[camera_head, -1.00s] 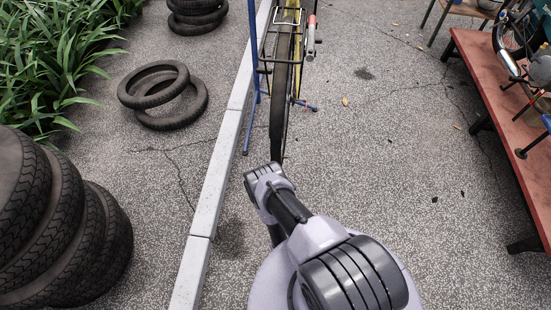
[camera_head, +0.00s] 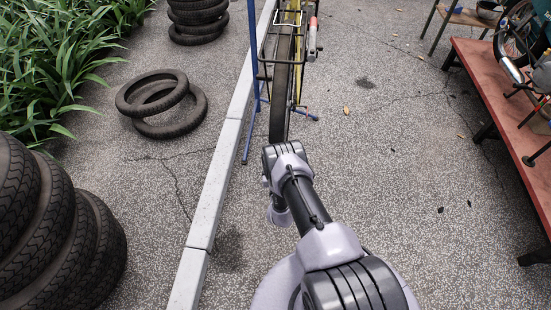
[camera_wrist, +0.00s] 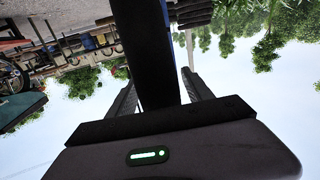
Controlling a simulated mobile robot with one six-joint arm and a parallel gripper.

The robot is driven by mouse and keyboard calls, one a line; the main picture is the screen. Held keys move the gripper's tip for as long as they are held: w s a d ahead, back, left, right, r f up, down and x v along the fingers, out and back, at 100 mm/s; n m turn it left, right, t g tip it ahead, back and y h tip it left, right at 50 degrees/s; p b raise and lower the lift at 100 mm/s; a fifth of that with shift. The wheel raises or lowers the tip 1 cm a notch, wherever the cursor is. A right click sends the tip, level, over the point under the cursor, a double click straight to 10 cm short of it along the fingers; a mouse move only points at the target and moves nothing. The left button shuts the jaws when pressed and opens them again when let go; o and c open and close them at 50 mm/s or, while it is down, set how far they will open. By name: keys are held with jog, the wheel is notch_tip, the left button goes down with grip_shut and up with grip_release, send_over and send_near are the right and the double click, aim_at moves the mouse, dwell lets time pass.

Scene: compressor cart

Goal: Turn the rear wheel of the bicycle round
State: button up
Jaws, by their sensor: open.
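The bicycle's rear wheel (camera_head: 281,85) stands upright at the top middle of the head view, with a dark tyre seen edge-on. A rack sits over it and a blue stand is beside it. My arm hides the wheel's lower end. In the wrist view, a broad dark band, which looks like the tyre (camera_wrist: 145,45), runs between the two fingers of my gripper (camera_wrist: 160,78). The fingers are apart, one on each side of the band. I cannot tell whether either touches it. My gripper is hidden behind my arm in the head view.
A pale kerb (camera_head: 215,195) runs along the wheel's left. Loose tyres (camera_head: 178,127) and a tyre stack (camera_head: 75,235) lie further left. A red bench (camera_head: 505,125) stands at the right. The paving between the wheel and the bench is mostly clear.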

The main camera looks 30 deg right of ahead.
grip_shut()
jog(key=shift+t+h, duration=0.3)
jog(key=shift+t, duration=0.3)
jog(key=f+b, duration=0.1)
jog(key=f, duration=0.1)
jog(key=f+b, duration=0.2)
jog(key=shift+w+d+b, duration=0.15)
jog(key=shift+w+b, duration=0.05)
jog(key=shift+b, duration=0.1)
jog(key=shift+r, duration=0.1)
grip_release()
